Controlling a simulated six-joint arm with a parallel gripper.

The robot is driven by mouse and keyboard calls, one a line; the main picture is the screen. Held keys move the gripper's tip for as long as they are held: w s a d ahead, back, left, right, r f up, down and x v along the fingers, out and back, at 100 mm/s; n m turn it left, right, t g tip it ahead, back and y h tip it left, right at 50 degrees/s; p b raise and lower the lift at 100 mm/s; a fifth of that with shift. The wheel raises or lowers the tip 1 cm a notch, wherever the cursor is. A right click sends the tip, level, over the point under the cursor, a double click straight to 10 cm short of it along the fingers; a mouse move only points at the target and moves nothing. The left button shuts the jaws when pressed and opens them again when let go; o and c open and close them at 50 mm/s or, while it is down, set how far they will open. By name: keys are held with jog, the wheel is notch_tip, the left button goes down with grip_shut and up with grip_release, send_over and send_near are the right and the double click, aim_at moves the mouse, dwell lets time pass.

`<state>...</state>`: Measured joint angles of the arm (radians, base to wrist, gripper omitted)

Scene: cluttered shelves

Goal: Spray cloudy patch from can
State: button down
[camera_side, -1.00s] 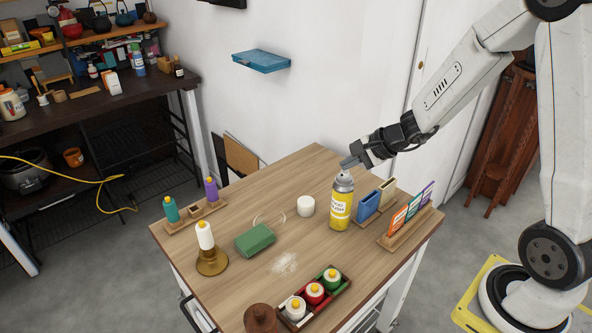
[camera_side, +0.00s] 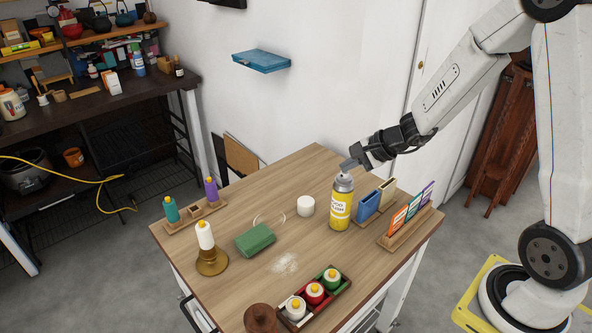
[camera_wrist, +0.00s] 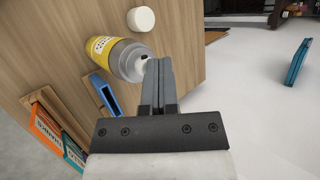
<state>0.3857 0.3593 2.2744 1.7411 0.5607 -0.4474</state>
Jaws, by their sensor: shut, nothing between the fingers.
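The yellow spray can (camera_side: 341,204) with a grey top stands upright on the wooden table (camera_side: 240,285). It also shows in the wrist view (camera_wrist: 104,50), its nozzle close to my fingertips. My gripper (camera_side: 349,163) is shut and empty, with its fingertips right at the top of the can. I cannot tell whether they touch the nozzle. A whitish cloudy patch (camera_side: 285,263) lies flat on the table, to the left of and nearer than the can. A white round cap (camera_side: 306,206) sits left of the can, and also shows in the wrist view (camera_wrist: 141,19).
Right of the can stand a blue holder (camera_side: 367,208) and a wooden rack (camera_side: 408,234) of coloured cards. A green block (camera_side: 255,240), a candle on a brass holder (camera_side: 212,262) and a tray of bottles (camera_side: 316,303) surround the patch.

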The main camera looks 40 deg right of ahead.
dwell(0.3)
jog(key=shift+r, duration=0.8)
jog(key=shift+r, duration=2.5)
jog(key=s+a+f+n+g+h, duration=0.2)
jog(key=s+a+f+n+g, duration=0.1)
jog(key=s+n, duration=0.4)
jog(key=s+a+f+n+g+h, duration=0.1)
jog(key=s+a+f+n+g, duration=0.1)
jog(key=s+a+f+n, duration=0.2)
jog(key=s+n, duration=0.3)
jog(key=n, duration=0.3)
jog(key=shift+n+g+h, duration=0.3)
jog(key=shift+g+h, duration=0.1)
